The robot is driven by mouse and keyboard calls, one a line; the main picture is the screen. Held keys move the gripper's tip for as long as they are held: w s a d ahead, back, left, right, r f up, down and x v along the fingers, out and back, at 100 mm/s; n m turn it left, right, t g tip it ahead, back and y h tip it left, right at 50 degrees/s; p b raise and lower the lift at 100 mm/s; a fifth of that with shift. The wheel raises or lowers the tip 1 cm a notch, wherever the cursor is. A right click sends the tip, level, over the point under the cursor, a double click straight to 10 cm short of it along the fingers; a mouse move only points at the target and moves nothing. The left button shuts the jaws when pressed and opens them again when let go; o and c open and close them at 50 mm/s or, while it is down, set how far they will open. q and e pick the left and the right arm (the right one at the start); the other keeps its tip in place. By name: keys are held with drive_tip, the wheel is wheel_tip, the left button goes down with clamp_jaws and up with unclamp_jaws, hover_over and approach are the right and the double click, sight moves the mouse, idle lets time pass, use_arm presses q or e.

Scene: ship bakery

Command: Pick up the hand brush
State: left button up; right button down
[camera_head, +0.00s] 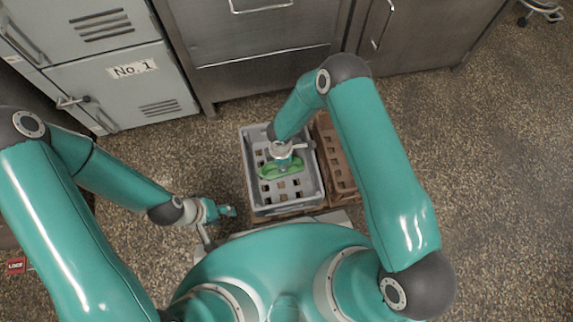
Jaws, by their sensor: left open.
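A bright green object (288,173), which looks like the hand brush, is in the grey crate (313,190) on the floor ahead of me. It is small in view, and my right wrist covers part of it. My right gripper (280,162) points down into the crate, directly over the green object. Its fingers are mostly hidden, so I cannot tell whether they touch or grip it. My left gripper (228,211) is open and empty, low beside the crate's left side.
A brown crate (335,155) stands against the grey crate's right side. Grey lockers (125,85), one labelled No. 1, and steel cabinets (265,85) line the back. A red tag (16,265) shows at far left. Speckled floor is free on the right.

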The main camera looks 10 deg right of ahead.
drive_tip(key=shift+r, duration=0.15)
wheel_tip(320, 180, up, 20)
drive_tip(key=p, duration=0.7)
drive_tip(key=shift+p, duration=0.35)
